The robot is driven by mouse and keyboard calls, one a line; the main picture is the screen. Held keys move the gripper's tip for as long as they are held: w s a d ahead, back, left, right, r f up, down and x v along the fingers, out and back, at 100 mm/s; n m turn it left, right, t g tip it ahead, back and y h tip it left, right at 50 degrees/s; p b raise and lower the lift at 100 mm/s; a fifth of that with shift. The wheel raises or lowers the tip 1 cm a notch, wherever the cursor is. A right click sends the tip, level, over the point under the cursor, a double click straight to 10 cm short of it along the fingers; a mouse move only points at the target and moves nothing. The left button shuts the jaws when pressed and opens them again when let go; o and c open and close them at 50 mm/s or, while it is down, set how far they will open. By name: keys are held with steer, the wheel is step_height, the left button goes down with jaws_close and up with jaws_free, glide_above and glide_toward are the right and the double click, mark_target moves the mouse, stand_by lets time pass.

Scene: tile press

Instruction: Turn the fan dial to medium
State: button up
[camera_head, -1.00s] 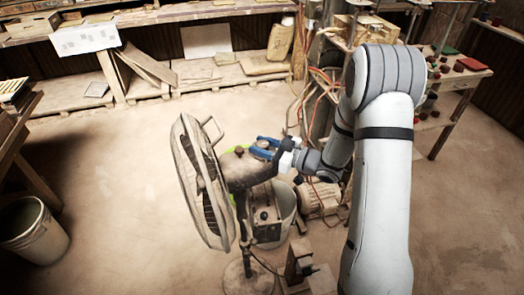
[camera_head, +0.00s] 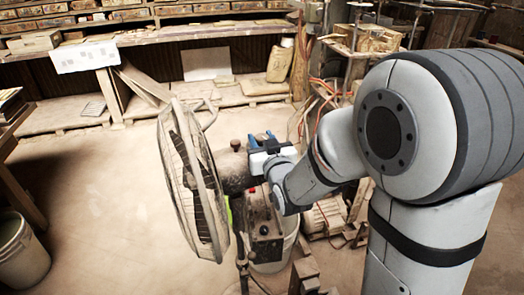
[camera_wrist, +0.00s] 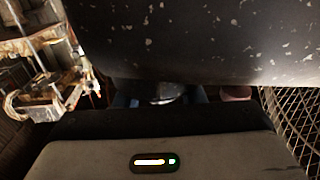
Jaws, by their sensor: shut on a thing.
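The fan (camera_head: 190,180) stands left of centre in the head view, its round wire grille facing left. Its dark motor housing (camera_head: 238,170) sits behind the grille, with a red-brown knob (camera_head: 236,145) on top. My gripper (camera_head: 263,139) has blue fingers and is at the far side of the housing, right of that knob. In the wrist view the fingers close around a small grey part (camera_wrist: 166,94), apparently the fan dial, below the dark housing (camera_wrist: 190,40). The dial's markings and setting are hidden. The red-brown knob (camera_wrist: 235,93) shows right of the fingers.
A dark control box (camera_head: 264,222) on the stand and a pale bucket (camera_head: 280,250) are below the housing. Hoses and cables (camera_head: 322,95) hang behind my arm. Another bucket (camera_head: 20,252) is at far left. The floor left of the fan is open.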

steer(key=shift+m+h+b, duration=0.6)
steer(key=shift+h, duration=0.2)
steer(key=o, duration=1)
steer(key=b+v, duration=0.1)
steer(key=v, duration=0.4)
steer(key=shift+s+f, duration=0.1)
steer(key=s+b, duration=0.1)
steer(key=b, duration=0.1)
steer(key=s+b, duration=0.1)
steer(key=b, duration=0.2)
steer(key=shift+s+d+t+b, duration=0.2)
steer(key=shift+d+t+b, duration=0.05)
steer(key=shift+t+b, duration=0.05)
